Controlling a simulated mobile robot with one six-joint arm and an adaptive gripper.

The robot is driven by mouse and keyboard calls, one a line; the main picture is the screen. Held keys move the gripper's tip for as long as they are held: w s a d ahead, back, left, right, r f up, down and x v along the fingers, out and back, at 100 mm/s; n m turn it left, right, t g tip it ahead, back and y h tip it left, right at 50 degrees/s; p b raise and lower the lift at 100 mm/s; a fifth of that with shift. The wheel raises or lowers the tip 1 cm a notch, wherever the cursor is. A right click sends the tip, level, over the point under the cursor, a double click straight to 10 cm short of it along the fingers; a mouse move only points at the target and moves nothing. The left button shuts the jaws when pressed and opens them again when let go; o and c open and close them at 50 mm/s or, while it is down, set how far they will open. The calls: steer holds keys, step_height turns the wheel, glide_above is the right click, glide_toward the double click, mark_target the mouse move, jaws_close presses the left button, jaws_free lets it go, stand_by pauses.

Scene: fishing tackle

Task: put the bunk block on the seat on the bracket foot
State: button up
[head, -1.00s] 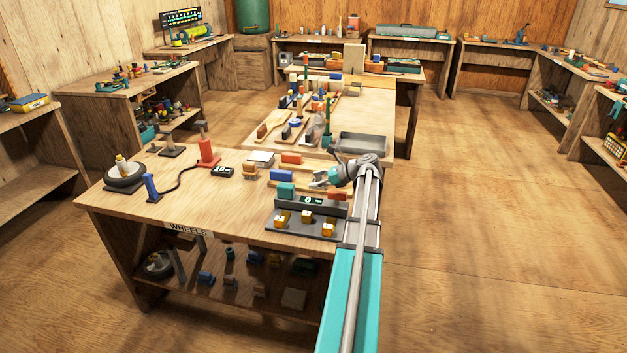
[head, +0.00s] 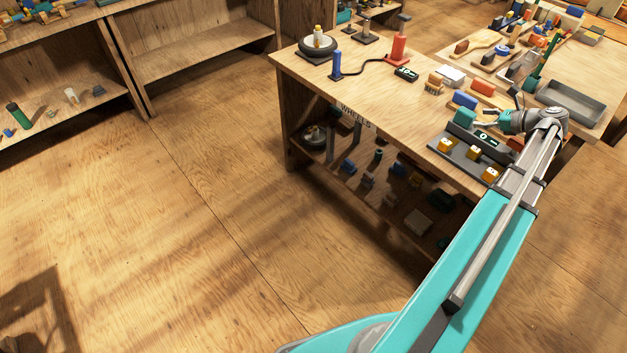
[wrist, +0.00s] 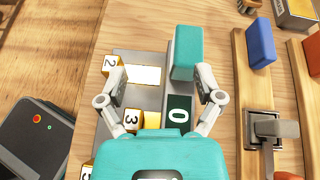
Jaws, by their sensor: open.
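My gripper (wrist: 160,78) is open and empty over the bench, with its fingers spread wide. In the head view my gripper (head: 478,119) is beside a teal block (head: 465,117). In the wrist view the teal block (wrist: 187,50) stands at the end of a dark grey rail, just ahead of the right fingertip. A blue block (wrist: 261,43) sits on a wooden strip to the right, with a grey metal bracket (wrist: 272,128) nearer on that strip. I cannot tell which pieces are the bunk block and the bracket foot's seat.
Yellow numbered cubes (wrist: 133,121) sit on a grey plate (wrist: 146,100) below my gripper. A dark display reading 0 (wrist: 178,114) is near the right finger. A grey tray (head: 572,101) lies right of my wrist. A red post (head: 399,50) stands farther back.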

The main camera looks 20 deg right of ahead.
steer(key=w+a+f+n+g, duration=0.1)
steer(key=w+a+n, duration=0.1)
steer(key=a, duration=0.3)
steer(key=w+a+f+n+g, duration=0.1)
steer(key=w+a+n, duration=0.1)
steer(key=a, duration=0.4)
steer(key=w+a+f+n+g, duration=0.2)
steer(key=a+n, duration=0.1)
steer(key=a, duration=0.2)
steer(key=shift+w+a+y, duration=0.3)
steer(key=shift+w, duration=0.05)
steer(key=s+a+f+n+g+h, duration=0.2)
steer(key=a+n, duration=0.5)
steer(key=a, duration=0.5)
steer(key=s+a+f+n+g+h, duration=0.2)
steer(key=a+n, duration=0.6)
steer(key=a, duration=0.5)
steer(key=s+a+f+n+g+h, duration=0.2)
steer(key=a+n, duration=0.5)
steer(key=a, duration=0.6)
steer(key=shift+g, duration=0.6)
step_height(320, 180, up, 8)
steer(key=p, duration=0.8)
